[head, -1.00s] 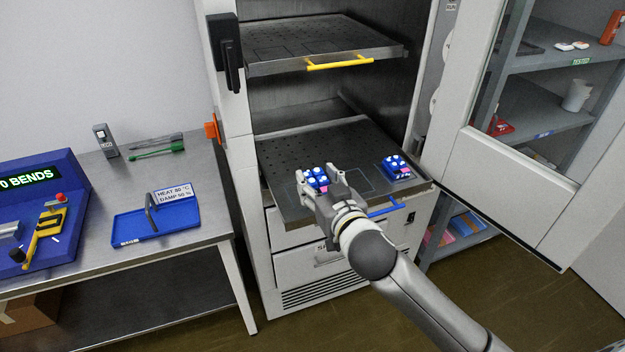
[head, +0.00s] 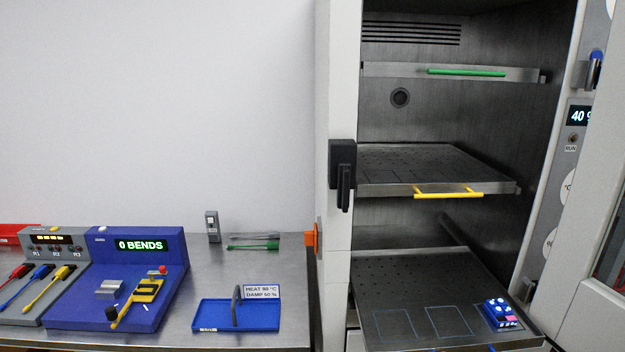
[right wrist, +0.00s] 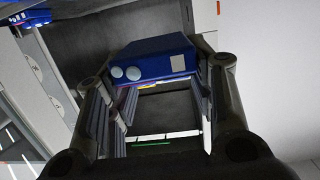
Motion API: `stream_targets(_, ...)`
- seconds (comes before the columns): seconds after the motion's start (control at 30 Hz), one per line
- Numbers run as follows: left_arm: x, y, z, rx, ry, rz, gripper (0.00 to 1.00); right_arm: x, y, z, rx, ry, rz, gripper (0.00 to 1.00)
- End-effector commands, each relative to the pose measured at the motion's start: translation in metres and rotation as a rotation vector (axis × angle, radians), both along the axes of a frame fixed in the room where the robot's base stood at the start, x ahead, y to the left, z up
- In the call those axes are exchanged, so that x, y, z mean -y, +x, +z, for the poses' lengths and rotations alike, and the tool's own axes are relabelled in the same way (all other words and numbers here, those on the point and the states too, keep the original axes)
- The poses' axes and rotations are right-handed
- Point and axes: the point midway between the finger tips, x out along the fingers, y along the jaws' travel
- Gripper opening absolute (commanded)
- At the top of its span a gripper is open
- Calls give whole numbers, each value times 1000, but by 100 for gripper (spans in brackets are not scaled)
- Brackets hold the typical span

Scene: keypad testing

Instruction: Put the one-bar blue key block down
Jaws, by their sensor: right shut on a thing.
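My right gripper (right wrist: 155,88) shows only in the right wrist view, with its fingers on either side of a blue key block (right wrist: 152,58). It is shut on that block, which shows two pale round spots and a pale square on the side facing the camera. Its bar marking cannot be made out. A second blue key block (head: 500,313), with white round keys and a pink patch, sits at the right of the lower shelf (head: 400,290). Part of a blue block also shows at the upper left of the right wrist view (right wrist: 30,18). My left gripper is out of view.
The lower shelf has empty outlined squares left of its block. A middle shelf with a yellow handle (head: 448,192) and a green-handled one (head: 466,72) are above. A blue tray (head: 210,316) and a blue bend tester (head: 160,250) stand on the left bench.

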Motion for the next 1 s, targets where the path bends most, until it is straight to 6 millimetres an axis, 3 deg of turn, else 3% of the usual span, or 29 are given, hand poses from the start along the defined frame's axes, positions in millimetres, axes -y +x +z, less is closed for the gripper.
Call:
stream_targets(0.1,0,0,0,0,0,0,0,0,-8,-2,1,1,-3,26)
stream_targets(0.47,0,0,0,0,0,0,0,-4,-9,-1,3,-1,24,26)
stream_targets(0.67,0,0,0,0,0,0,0,-25,-8,2,4,-7,165,26)
stream_targets(1.0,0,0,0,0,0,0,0,-77,-8,8,5,-9,499,26)
